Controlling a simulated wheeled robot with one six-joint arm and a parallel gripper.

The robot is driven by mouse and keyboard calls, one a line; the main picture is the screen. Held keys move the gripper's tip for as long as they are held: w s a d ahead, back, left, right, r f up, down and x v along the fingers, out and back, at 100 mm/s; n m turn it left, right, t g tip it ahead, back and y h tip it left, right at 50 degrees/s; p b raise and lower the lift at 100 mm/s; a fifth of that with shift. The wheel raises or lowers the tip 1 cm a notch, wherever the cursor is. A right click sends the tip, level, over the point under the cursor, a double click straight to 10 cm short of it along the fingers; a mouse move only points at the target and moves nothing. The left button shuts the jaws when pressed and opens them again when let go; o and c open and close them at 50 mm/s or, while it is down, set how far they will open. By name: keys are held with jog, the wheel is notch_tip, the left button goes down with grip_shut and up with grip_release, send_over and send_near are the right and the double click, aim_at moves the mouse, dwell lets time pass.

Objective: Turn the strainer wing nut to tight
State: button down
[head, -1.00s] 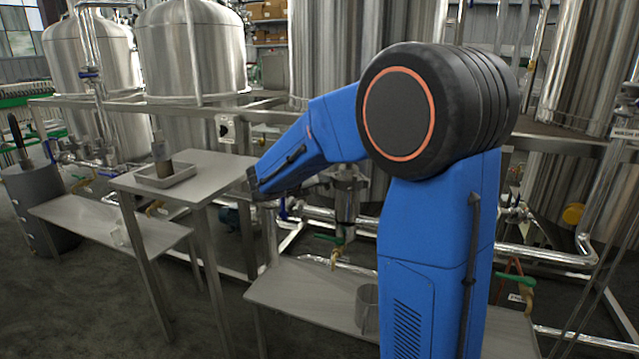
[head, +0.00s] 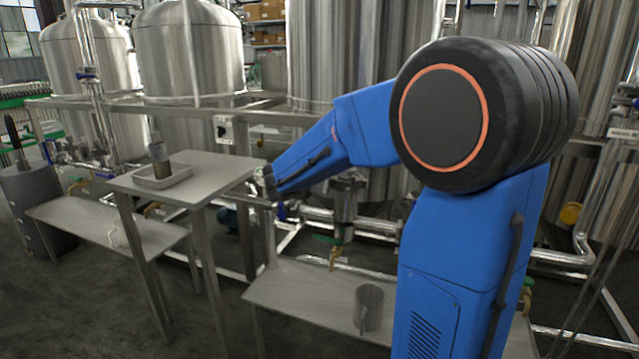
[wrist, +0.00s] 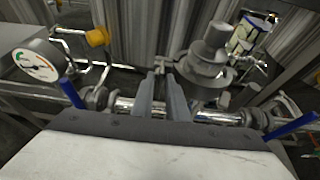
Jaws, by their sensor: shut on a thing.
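In the wrist view my gripper (wrist: 166,76) is shut, its two grey fingers pointing away from me with their tips close together. It is shut on the strainer wing nut, which the fingers mostly hide, so its angle cannot be told. A grey stepped metal body (wrist: 206,62) stands just right of the fingertips. A shiny horizontal pipe (wrist: 125,107) runs behind the fingers. In the head view my blue arm reaches left and its far end is beside the pipework; the fingers and the wing nut cannot be made out there.
A pressure gauge (wrist: 38,66) is at the left in the wrist view. Blue valve handles (wrist: 72,93) (wrist: 291,127) stand on either side of my gripper. In the head view a small table (head: 214,178) bears a tray (head: 160,182), and a metal cup (head: 368,307) stands on a low bench (head: 300,296).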

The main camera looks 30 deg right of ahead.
jog(key=c, duration=1.8)
grip_release()
jog(key=shift+o, duration=0.2)
